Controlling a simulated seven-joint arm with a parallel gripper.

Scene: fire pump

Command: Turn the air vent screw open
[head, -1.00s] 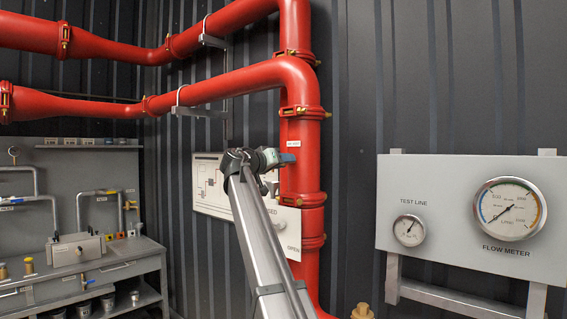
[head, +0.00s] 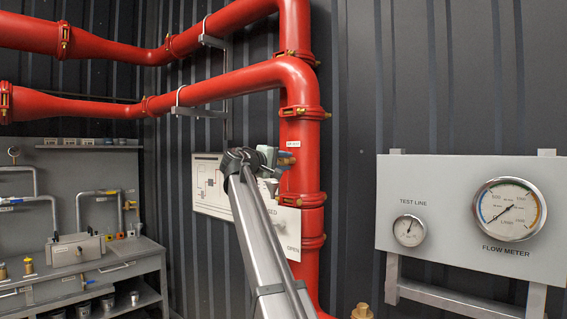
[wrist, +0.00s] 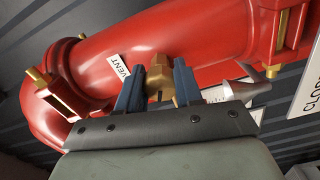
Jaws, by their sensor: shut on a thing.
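The air vent screw (wrist: 158,78) is a brass fitting on the red pipe, beside a small white tag (wrist: 120,66) reading VENT. In the wrist view it sits between the two blue fingers of my gripper (wrist: 158,88), which are shut on it from both sides. In the head view my gripper (head: 284,160) is at the vertical red pipe (head: 302,180), just below the white tag (head: 292,143). The screw is too small there to make out clearly. The wrist view hides its base in part.
A metal lever (wrist: 258,72) sticks out near the pipe, right of my fingers in the wrist view. A white sign panel (head: 215,190) is behind my arm. A gauge panel (head: 450,250) stands at the right and a workbench (head: 100,270) at the left.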

